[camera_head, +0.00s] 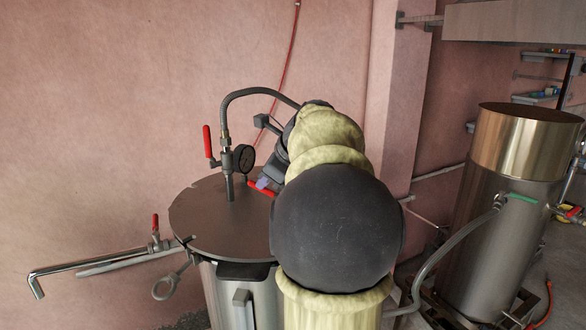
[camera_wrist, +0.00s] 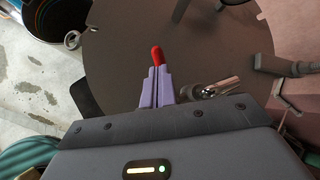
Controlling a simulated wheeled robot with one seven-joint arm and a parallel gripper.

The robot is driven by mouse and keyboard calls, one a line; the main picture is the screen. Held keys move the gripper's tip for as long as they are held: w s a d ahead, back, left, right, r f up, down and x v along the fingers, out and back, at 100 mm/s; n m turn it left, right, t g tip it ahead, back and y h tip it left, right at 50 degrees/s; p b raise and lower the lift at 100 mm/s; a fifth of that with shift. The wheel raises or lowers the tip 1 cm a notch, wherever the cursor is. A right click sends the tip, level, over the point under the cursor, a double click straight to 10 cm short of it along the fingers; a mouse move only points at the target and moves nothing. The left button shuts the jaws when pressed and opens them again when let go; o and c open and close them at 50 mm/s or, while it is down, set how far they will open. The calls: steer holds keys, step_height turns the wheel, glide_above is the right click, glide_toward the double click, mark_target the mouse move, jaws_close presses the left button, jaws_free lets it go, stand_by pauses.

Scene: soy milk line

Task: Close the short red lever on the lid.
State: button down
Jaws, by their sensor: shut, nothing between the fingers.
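The round grey lid (camera_head: 205,225) covers a steel vessel; it also fills much of the wrist view (camera_wrist: 120,60). A short red lever (camera_head: 258,189) shows low over the lid's right side, right beside my gripper (camera_head: 264,183). In the wrist view my gripper (camera_wrist: 156,74) has its lavender fingers together, and the red lever (camera_wrist: 157,54) shows just beyond their tips. Only its red end shows there; whether the fingertips touch it I cannot tell. A metal fitting (camera_wrist: 222,88) lies right of the fingers. My arm hides the lid's right part in the head view.
A pressure gauge (camera_head: 243,158) and a curved hose (camera_head: 250,91) rise from the lid, with an upright red lever (camera_head: 207,141) beside them. Another red-handled valve (camera_head: 155,223) and pipes stick out left. A second steel tank (camera_head: 510,190) stands right.

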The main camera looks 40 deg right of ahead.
steer(key=shift+w+a+f+p, duration=0.3)
steer(key=shift+w+a+f, duration=0.4)
steer(key=shift+w+f, duration=0.25)
steer(key=shift+f, duration=0.15)
steer(key=s+a+r, duration=0.2)
steer(key=r, duration=0.4)
steer(key=s+a+r+p, duration=0.1)
steer(key=r, duration=0.6)
steer(key=shift+s+a, duration=0.35)
steer(key=shift+a, duration=0.05)
steer(key=shift+w, duration=0.1)
